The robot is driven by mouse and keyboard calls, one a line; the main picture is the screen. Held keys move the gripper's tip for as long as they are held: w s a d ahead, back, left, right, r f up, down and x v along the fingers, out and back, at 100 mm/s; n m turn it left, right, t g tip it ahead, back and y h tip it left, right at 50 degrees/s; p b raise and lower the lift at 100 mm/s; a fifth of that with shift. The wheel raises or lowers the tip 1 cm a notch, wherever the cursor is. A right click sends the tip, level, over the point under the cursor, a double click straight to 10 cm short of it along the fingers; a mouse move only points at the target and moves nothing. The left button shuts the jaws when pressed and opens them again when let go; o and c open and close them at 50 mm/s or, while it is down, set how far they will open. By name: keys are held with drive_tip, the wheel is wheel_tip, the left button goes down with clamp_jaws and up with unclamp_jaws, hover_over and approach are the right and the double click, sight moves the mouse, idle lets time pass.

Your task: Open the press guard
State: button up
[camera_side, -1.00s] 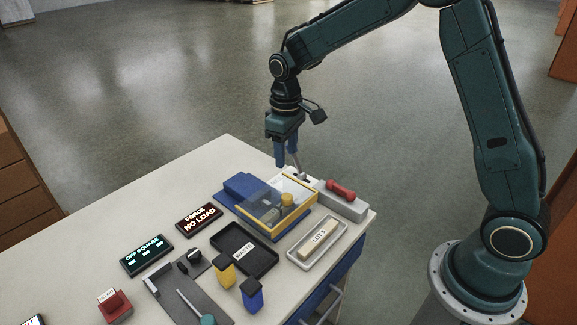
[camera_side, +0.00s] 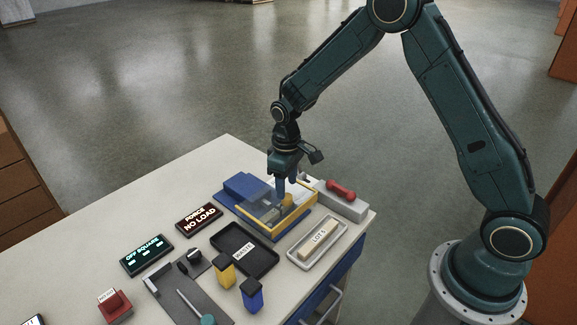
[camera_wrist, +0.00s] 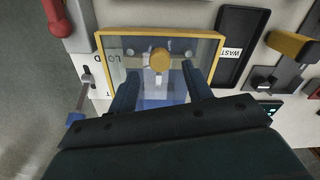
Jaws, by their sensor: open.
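The press guard is a clear panel in a yellow frame (camera_side: 297,220) over the press, and it looks closed. In the wrist view its frame (camera_wrist: 163,28) fills the upper middle, with a round yellow-orange knob-like part (camera_wrist: 160,61) near the centre. I cannot tell whether that part is on or under the panel. The blue press body (camera_side: 243,186) is behind it. My gripper (camera_side: 281,195) points down above the far part of the guard. Its two fingers (camera_wrist: 160,88) are apart with nothing between them. Contact with the guard cannot be told.
A red handle (camera_side: 341,190) on a grey block stands close on the right. A black WASTE tray (camera_side: 262,262) and a grey LOT 5 tray (camera_side: 300,262) lie in front. Yellow (camera_side: 223,269) and blue (camera_side: 252,294) blocks stand nearer. The table's back left is clear.

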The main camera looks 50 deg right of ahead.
sight(287, 195)
drive_tip(key=shift+f, duration=1.9)
clamp_jaws()
